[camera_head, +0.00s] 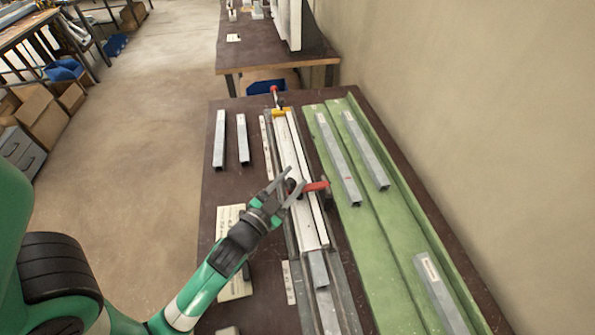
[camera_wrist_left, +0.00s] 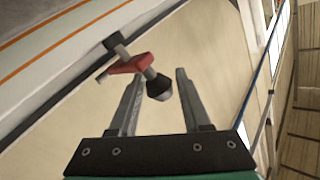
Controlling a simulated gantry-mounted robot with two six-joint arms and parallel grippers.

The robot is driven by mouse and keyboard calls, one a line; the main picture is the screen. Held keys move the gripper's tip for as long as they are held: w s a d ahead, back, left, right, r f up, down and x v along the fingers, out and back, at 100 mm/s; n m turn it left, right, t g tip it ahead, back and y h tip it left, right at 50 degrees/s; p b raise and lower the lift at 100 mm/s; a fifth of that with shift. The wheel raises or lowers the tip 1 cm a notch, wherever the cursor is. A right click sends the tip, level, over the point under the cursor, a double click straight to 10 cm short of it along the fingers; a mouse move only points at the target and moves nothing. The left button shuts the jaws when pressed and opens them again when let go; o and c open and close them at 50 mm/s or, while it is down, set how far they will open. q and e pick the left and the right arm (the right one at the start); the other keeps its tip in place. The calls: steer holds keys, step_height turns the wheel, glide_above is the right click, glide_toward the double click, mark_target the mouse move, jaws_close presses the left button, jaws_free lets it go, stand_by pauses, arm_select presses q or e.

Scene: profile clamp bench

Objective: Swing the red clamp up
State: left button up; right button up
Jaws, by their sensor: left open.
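My right gripper is not in view.
A second clamp with a red tip (camera_head: 274,90) stands at the rail's far end. Several grey profiles lie on a green tray (camera_head: 375,255) at the right. Two grey profiles (camera_head: 220,140) lie on the bench at the left. A wall borders the right side.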

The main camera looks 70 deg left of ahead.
arm_select(q)
steer(key=shift+x, duration=1.25)
jaws_close()
stand_by(0.4)
